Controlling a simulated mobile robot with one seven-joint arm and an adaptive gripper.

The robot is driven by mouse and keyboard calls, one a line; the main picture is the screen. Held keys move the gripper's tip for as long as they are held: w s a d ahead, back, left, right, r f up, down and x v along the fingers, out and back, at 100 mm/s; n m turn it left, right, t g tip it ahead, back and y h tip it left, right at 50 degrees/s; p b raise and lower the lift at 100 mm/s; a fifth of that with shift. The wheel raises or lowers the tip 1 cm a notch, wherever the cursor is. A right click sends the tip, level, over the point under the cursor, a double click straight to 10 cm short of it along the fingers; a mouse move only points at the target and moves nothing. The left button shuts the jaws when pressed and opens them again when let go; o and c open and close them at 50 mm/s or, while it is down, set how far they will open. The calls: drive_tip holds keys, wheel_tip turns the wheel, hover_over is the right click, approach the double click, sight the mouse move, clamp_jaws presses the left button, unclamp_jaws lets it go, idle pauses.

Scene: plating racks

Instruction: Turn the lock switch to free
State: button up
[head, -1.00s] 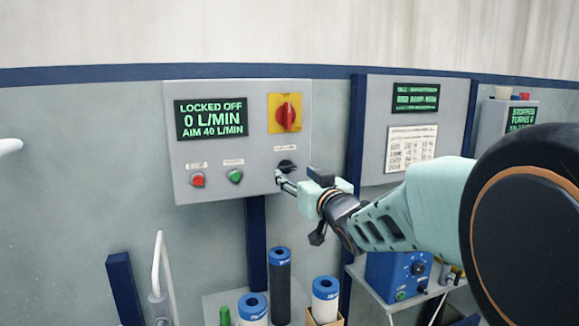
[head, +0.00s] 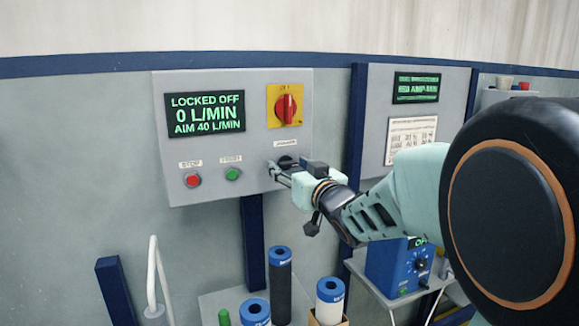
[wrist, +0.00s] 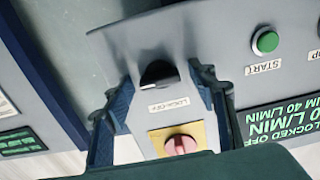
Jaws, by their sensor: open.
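The lock switch is a black rotary knob (head: 286,162) at the lower right of a grey control panel (head: 240,188). In the wrist view the black knob (wrist: 158,74) has a label beside it that reads like "LOCK-OFF". My gripper (head: 277,170) is open at the knob and partly hides it in the head view. In the wrist view the fingers of my gripper (wrist: 165,84) stand on either side of the knob, with gaps showing. The panel display (head: 206,114) reads "LOCKED OFF, 0 L/MIN, AIM 40 L/MIN".
A red rotary switch on a yellow plate (head: 287,108) sits above the knob. A red stop button (head: 193,180) and a green start button (head: 232,174) are to its left. Blue-capped cylinders (head: 279,285) stand below. A blue box (head: 393,266) stands on a shelf at right.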

drive_tip(key=c, duration=1.2)
drive_tip(key=shift+o, duration=0.2)
drive_tip(key=shift+f+n+b, duration=0.1)
drive_tip(key=shift+n+b, duration=0.2)
drive_tip(key=shift+b, duration=0.25)
drive_tip(key=n+b, duration=1.1)
drive_tip(key=n, duration=0.1)
drive_tip(key=shift+n, duration=0.4)
drive_tip(key=shift+n+b, duration=1.3)
drive_tip(key=shift+n, duration=0.9)
